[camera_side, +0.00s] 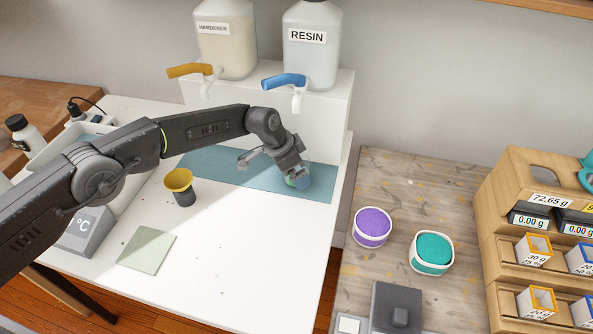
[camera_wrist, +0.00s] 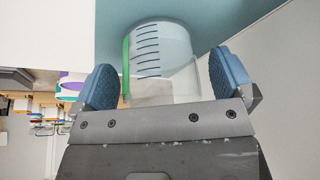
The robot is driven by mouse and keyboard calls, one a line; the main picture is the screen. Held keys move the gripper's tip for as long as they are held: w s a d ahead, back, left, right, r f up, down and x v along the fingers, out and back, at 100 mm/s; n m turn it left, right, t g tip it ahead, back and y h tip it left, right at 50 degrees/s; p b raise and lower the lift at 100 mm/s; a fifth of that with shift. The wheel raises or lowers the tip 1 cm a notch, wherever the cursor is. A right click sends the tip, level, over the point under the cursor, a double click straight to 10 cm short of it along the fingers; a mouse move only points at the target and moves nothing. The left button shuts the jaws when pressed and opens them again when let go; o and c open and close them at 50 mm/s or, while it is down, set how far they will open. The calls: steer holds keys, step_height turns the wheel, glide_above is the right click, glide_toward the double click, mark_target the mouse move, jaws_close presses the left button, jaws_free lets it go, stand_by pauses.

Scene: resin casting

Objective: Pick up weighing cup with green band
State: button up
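The weighing cup with green band (camera_wrist: 160,58) is clear, with dark graduation lines and a green strip on its left side in the wrist view. It sits on the teal mat (camera_side: 230,172), mostly hidden behind my fingers in the side view. My gripper (camera_wrist: 165,80) has blue-padded fingers on either side of the cup. A gap shows between the cup and the right finger; the left finger is very close to the cup's edge, and I cannot tell if it touches. In the side view my gripper (camera_side: 301,180) is low at the mat's right end.
The resin bottle (camera_side: 312,45) and hardener bottle (camera_side: 226,40) stand behind, with the blue tap (camera_side: 285,81) above my wrist. A pale green sheet (camera_side: 147,249) lies in front.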

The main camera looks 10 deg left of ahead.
steer(key=c, duration=1.1)
steer(key=shift+r, duration=0.2)
